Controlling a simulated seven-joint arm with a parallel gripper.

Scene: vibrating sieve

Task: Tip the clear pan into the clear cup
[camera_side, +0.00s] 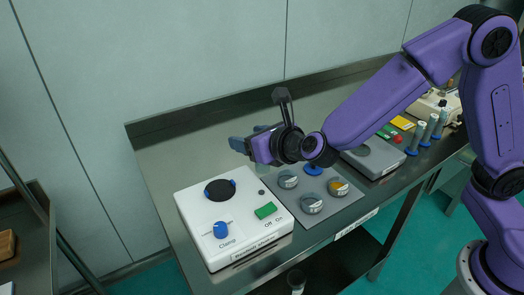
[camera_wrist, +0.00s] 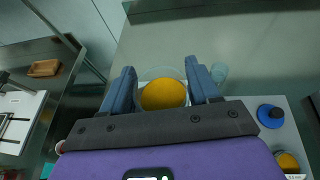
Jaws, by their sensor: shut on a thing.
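My gripper (camera_side: 250,136) is above the back of the bench, behind the white machine. In the wrist view its two fingers (camera_wrist: 160,68) are shut on the sides of a round clear pan (camera_wrist: 163,71) filled with orange-yellow material (camera_wrist: 163,94). The pan looks roughly level from above; in the side view it is mostly hidden by my gripper. A small clear vessel (camera_wrist: 220,72), probably the clear cup, stands just right of the right finger in the wrist view. It looks apart from the pan, and its contents cannot be made out.
The white clamp machine (camera_side: 233,217) has a blue knob and green switch. Beside it, a grey tray (camera_side: 325,208) bears several round pans, one with orange material (camera_side: 338,186), and a blue disc (camera_side: 312,170). A grey device (camera_side: 376,158) and tubes stand farther right. The bench back is bare.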

